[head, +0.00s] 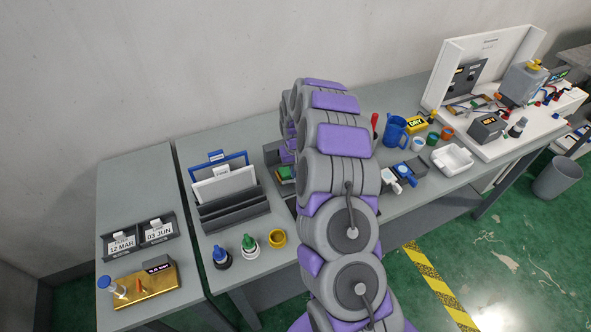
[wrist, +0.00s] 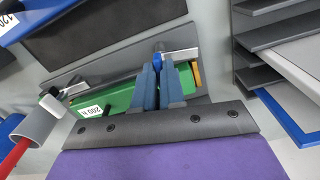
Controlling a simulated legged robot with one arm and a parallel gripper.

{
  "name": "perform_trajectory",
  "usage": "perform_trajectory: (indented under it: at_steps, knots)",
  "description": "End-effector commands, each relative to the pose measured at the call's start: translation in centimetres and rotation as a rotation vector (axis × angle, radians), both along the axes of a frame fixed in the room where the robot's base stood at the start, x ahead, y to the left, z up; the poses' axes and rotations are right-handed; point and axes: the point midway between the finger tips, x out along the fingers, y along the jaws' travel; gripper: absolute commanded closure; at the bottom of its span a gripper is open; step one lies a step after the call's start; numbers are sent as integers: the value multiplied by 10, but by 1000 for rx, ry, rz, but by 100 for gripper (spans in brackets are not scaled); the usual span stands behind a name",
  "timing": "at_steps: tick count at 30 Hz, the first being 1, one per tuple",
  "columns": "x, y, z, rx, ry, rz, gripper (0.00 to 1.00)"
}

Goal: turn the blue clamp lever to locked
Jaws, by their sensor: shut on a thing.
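My gripper (wrist: 158,66) shows in the wrist view with its two blue-grey fingers close together, shut on the blue clamp lever. Only the lever's blue end (wrist: 158,46) shows, just beyond the fingertips, beside a pale metal bar (wrist: 181,54). A green block (wrist: 118,98) with a white "200 N" label lies in the grey fixture beneath the fingers. In the head view the green block (head: 287,173) shows just left of my arm. My arm hides the gripper and the lever there. I cannot tell the lever's locked mark.
A grey rack (head: 233,208) with blue and white panels stands left of the fixture. Coloured bottles and a yellow ring (head: 277,238) stand in front of it. A blue mug (head: 396,131) and a white tray (head: 452,159) are to the right. A red-handled tool (wrist: 28,138) is near the gripper.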

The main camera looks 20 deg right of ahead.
Motion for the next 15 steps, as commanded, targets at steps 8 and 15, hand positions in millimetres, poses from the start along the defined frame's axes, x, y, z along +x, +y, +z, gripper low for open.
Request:
perform_trajectory:
  at_steps: [8,15]
  knots:
    - [-1,-1,1,0,3,-253,100]
    - [-1,-1,0,0,2,-482,100]
